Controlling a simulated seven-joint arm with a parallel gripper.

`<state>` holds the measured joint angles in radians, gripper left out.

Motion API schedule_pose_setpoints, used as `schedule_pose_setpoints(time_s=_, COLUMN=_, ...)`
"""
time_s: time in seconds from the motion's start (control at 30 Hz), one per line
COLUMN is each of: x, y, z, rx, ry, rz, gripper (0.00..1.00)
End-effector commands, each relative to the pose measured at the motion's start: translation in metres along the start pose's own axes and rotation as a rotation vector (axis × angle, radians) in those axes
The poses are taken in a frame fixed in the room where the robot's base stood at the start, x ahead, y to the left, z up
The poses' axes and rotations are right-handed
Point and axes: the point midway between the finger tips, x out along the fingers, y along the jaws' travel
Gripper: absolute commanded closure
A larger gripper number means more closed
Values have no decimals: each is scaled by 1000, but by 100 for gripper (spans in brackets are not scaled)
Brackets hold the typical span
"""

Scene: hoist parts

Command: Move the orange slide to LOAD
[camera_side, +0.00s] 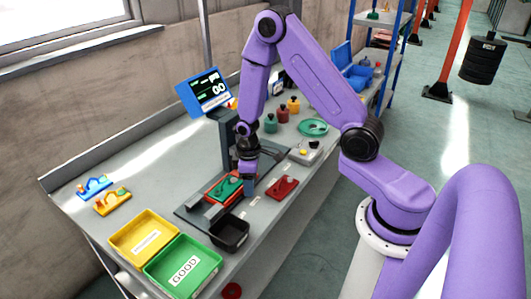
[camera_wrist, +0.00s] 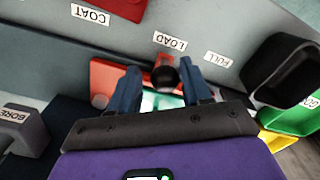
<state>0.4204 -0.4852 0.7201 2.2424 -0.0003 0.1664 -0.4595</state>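The orange slide (camera_side: 214,194) is a flat red-orange plate on a dark base in the side view, with a green part on it. In the wrist view the orange slide (camera_wrist: 104,78) lies beneath and left of my fingers, partly hidden by them. A dark round knob (camera_wrist: 165,79) shows between the fingertips. My gripper (camera_side: 249,190) points down at the slide's right edge. In the wrist view my gripper (camera_wrist: 162,78) has its fingers apart, with visible gaps beside the knob. The LOAD label (camera_wrist: 170,41) is on the grey surface just beyond the knob.
COAT (camera_wrist: 90,14), FULL (camera_wrist: 218,59) and BORE (camera_wrist: 13,115) labels lie around. A black bin (camera_side: 229,233) stands in front of the base, with green (camera_side: 184,268) and yellow (camera_side: 143,238) trays nearby. A red plate (camera_side: 283,187) lies to the right. A monitor (camera_side: 205,92) stands behind.

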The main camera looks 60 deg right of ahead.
Motion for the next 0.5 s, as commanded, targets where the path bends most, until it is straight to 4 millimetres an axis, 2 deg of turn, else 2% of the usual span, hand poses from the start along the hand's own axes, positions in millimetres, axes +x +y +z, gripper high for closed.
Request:
schedule_pose_setpoints(time_s=0.03, x=6, y=-3, z=5, rx=-8, ry=-17, rz=-8, gripper=45)
schedule_pose_setpoints(time_s=0.27, x=5, y=-2, z=5, rx=-7, ry=-16, rz=-8, gripper=45)
schedule_pose_setpoints(time_s=0.37, x=-2, y=-2, z=4, rx=-5, ry=-14, rz=-6, gripper=45)
schedule_pose_setpoints(time_s=0.5, x=-24, y=-1, z=3, rx=-2, ry=-10, rz=-5, gripper=45)
